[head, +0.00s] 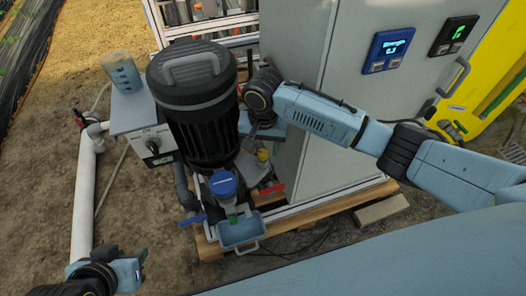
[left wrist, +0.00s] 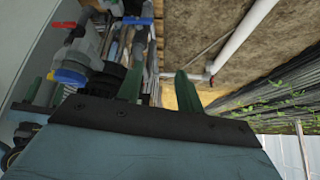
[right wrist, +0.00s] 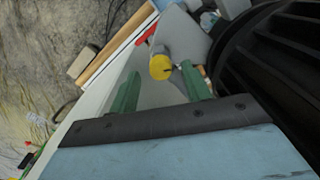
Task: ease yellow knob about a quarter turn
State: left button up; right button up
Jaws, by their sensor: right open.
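The yellow knob (head: 263,154) sits low between the black motor and the grey cabinet, just below my right wrist. In the right wrist view, the yellow knob (right wrist: 161,68) shows as a round yellow cap with a dark mark, on a grey fitting. My right gripper (right wrist: 160,71) is open, its green fingers apart on either side of the knob in that view. I cannot tell whether either finger touches it. My left gripper (head: 138,262) is at the lower left, away from the knob. Its fingers (left wrist: 158,71) stand apart with nothing held between them.
Near the knob are a red lever (head: 271,190), a blue-capped fitting (head: 223,184) and a blue tray (head: 239,232). A white pipe (head: 82,200) runs at left.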

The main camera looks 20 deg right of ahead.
pick_arm(q)
jog(key=shift+w+d+r+t, duration=0.3)
jog(key=shift+w+r+t, duration=0.15)
jog(key=shift+w, duration=0.25)
jog(key=shift+w+d+r+t, duration=0.35)
jog(key=shift+w+t, duration=0.1)
jog(key=shift+w, duration=0.25)
pick_arm(e)
jog(key=shift+f, duration=0.7)
